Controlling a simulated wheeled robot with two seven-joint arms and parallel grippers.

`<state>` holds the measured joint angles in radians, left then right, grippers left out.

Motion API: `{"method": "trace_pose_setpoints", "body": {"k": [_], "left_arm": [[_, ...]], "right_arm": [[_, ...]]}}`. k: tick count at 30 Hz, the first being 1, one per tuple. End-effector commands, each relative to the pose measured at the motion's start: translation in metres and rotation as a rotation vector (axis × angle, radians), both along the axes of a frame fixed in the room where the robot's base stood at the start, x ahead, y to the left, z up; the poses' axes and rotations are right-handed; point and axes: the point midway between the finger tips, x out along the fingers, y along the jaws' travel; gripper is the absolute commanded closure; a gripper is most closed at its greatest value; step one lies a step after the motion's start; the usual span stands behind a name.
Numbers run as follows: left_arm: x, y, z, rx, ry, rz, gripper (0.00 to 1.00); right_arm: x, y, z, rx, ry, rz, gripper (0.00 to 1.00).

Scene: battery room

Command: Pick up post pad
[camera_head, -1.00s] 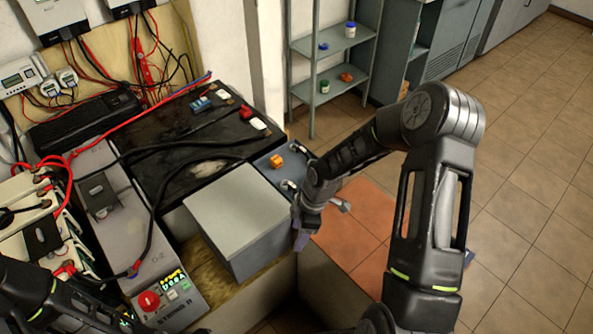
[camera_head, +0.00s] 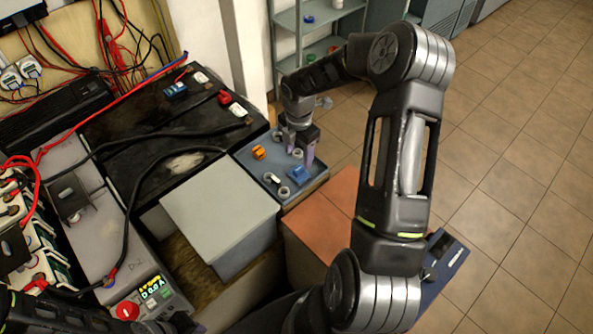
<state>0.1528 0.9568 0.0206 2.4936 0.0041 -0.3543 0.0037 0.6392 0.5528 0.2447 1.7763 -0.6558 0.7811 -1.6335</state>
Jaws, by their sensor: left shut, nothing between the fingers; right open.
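A blue-grey tray (camera_head: 318,181) holds several small parts: an orange piece (camera_head: 258,152), a blue piece (camera_head: 299,175) and several small grey and white round pieces (camera_head: 271,178). I cannot tell for certain which of them is the post pad. My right gripper (camera_head: 304,157) is open, with its fingers pointing down over the far right part of the tray. It is close to a small round piece (camera_head: 297,153), and I cannot tell whether they touch. My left gripper (camera_head: 172,322) shows only partly at the bottom edge, shut and empty, away from the tray.
A grey box (camera_head: 220,205) stands in front of the tray. A large black battery (camera_head: 165,140) with cables lies left of it. A grey device with a lit display (camera_head: 151,288) is at the lower left. Shelves (camera_head: 300,45) stand behind.

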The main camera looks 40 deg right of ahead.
Motion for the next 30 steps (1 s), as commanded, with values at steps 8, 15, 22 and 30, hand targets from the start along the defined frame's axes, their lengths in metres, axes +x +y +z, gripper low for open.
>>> {"method": "trace_pose_setpoints", "body": {"k": [8,15,22,30], "left_arm": [[0.0,0.0,0.003,0.001,0.0,0.0,1.0],[0.0,0.0,0.003,0.001,0.0,0.0,1.0],[-0.001,0.0,0.009,0.002,0.003,0.0,1.0],[-0.002,0.001,0.017,0.005,0.006,0.002,1.0]], "right_arm": [[-0.001,0.0,-0.024,0.001,0.002,-0.001,0.42],[0.0,0.0,-0.026,0.001,0.0,-0.002,0.42],[-0.002,0.001,-0.038,0.003,0.003,-0.002,0.42],[-0.002,0.0,-0.075,0.002,0.002,-0.001,0.42]]}}
